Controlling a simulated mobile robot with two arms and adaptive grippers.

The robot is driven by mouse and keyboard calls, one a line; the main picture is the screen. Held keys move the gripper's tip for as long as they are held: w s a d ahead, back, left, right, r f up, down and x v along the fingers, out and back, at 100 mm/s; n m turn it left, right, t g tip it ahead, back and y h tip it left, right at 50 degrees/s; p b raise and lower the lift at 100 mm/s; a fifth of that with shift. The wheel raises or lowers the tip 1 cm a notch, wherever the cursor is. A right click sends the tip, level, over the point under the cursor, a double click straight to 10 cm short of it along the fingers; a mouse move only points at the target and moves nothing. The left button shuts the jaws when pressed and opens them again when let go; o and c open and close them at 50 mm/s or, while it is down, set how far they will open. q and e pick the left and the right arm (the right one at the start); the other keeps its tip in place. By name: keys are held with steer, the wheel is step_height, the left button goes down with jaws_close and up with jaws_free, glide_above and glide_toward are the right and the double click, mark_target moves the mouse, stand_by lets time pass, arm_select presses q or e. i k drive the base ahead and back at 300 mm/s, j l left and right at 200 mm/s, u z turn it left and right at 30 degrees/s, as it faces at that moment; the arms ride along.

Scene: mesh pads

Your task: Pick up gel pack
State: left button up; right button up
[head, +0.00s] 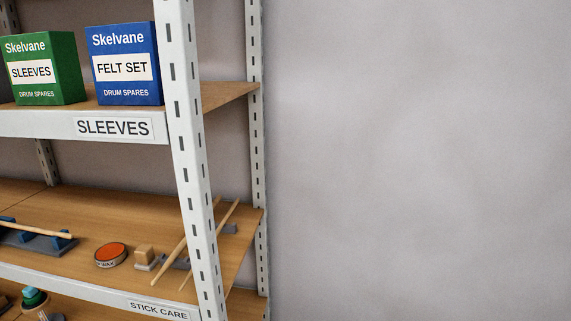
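I see no gel pack that I can identify in the head view. Neither of my grippers is in view. The view holds a metal shelf rack (188,150) on the left, with wooden shelf boards. Part of the lower shelf is hidden behind the rack's front post, and the rack runs out of the picture on the left and at the bottom.
The upper shelf holds a green SLEEVES box (44,70) and a blue FELT SET box (124,65). The STICK CARE shelf holds a round orange-topped tin (111,254), a small wooden block (145,254) and drumsticks (172,258). A bare grey wall (420,150) fills the right.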

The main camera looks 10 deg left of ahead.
mark_target(30, 291)
steer(key=u, duration=1.95)
steer(key=i+j, duration=0.1)
